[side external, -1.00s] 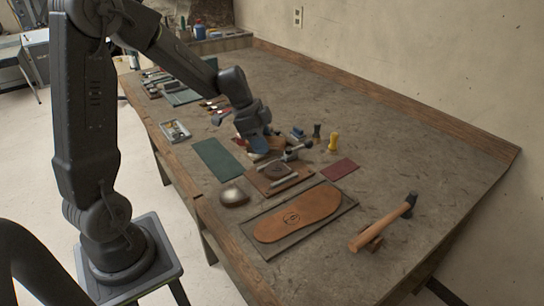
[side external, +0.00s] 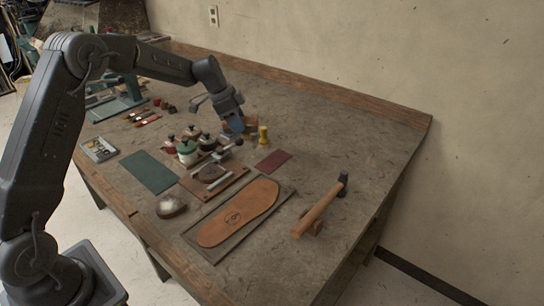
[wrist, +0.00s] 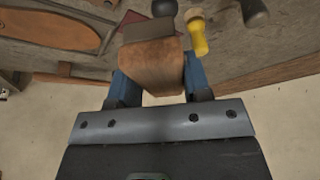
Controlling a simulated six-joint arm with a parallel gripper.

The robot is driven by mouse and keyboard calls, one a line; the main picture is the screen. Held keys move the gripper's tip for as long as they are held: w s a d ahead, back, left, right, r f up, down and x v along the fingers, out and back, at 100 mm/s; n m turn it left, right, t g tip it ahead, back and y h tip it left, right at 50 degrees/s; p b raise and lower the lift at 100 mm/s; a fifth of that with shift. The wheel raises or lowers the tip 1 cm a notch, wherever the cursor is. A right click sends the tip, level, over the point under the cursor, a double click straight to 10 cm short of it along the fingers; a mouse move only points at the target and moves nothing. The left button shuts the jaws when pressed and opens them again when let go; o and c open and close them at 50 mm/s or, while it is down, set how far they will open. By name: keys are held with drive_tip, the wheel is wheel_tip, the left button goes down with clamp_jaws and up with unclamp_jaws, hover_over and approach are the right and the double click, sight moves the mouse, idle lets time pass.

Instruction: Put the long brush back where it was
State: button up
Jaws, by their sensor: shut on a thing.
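My gripper (side external: 237,122) is over the back middle of the bench, beside the yellow-handled tool (side external: 263,136). In the wrist view its blue fingers (wrist: 155,82) are shut on a brown wooden block with a grey strip along its far edge, which looks like the long brush (wrist: 155,66). In the side view the fingers hide most of the brush, and only a bit of brown shows beside them. I cannot tell whether it touches the bench.
Several lidded pots (side external: 188,150) stand just left of my gripper. In front are a clamp on a board (side external: 213,178), a red leather piece (side external: 275,161), a leather sole (side external: 238,213), a rounded pale-topped object (side external: 171,207) and a hammer (side external: 320,208). The bench's back right is clear.

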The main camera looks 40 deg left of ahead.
hover_over(275, 160)
drive_tip(key=s, duration=0.1)
drive_tip(key=f, duration=0.6)
drive_tip(key=shift+a, duration=0.4)
drive_tip(key=shift+f, duration=1.95)
drive_tip(key=shift+s+f, duration=0.1)
drive_tip(key=o, duration=0.9)
drive_tip(key=v, duration=1.2)
